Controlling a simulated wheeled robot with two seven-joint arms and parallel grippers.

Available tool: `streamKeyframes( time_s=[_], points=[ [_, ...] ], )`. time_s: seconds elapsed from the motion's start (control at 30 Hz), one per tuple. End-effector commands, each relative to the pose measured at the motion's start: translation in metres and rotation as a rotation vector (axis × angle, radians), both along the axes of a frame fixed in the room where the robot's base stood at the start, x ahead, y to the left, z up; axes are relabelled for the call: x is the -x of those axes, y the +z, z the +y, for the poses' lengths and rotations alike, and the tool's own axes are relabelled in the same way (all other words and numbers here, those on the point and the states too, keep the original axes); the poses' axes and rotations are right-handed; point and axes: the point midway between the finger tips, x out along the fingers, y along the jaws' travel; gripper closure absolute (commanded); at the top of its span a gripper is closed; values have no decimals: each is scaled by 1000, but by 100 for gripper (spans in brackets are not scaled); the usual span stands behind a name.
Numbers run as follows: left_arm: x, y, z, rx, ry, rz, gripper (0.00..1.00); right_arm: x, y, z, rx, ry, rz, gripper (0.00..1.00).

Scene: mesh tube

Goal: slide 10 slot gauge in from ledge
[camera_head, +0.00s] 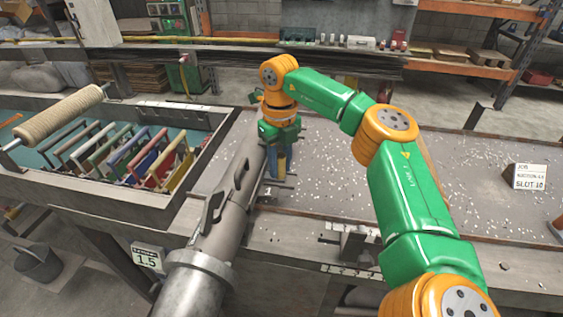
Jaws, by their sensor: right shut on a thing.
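My right gripper (281,158) is at the end of the green and orange arm, pointing down beside the far part of a grey metal tube (222,232). It is shut on a thin piece, taken as the slot gauge, which is mostly hidden by the fingers and tube. I cannot tell whether this piece touches the tube. Several coloured gauges (127,150) stand in a row in the tray at the left. My left gripper is not in view.
The grey tray (190,195) has raised walls, and a tan roller (62,113) lies over its left side. A tag (148,257) reading "1.5" is near the tube's front end. The speckled bench top (470,165) is mostly clear at the right.

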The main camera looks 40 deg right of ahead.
Motion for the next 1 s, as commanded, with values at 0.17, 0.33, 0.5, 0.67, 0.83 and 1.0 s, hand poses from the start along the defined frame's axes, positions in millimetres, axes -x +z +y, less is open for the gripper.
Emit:
streamKeyframes(
  time_s=[0.17, 0.33, 0.5, 0.67, 0.83, 1.0],
  points=[
    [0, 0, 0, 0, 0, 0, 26, 0, 0, 0, 0, 0, 0, 100],
    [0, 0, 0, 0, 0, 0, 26, 0, 0, 0, 0, 0, 0, 45],
    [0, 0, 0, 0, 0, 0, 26, 0, 0, 0, 0, 0, 0, 34],
    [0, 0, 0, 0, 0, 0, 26, 0, 1, 0, 0, 0, 0, 34],
    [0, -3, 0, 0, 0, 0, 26, -1, 30, 0, 0, -1, -5, 34],
    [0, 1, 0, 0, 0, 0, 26, -1, 64, 0, 0, -1, -2, 34]
  ],
)
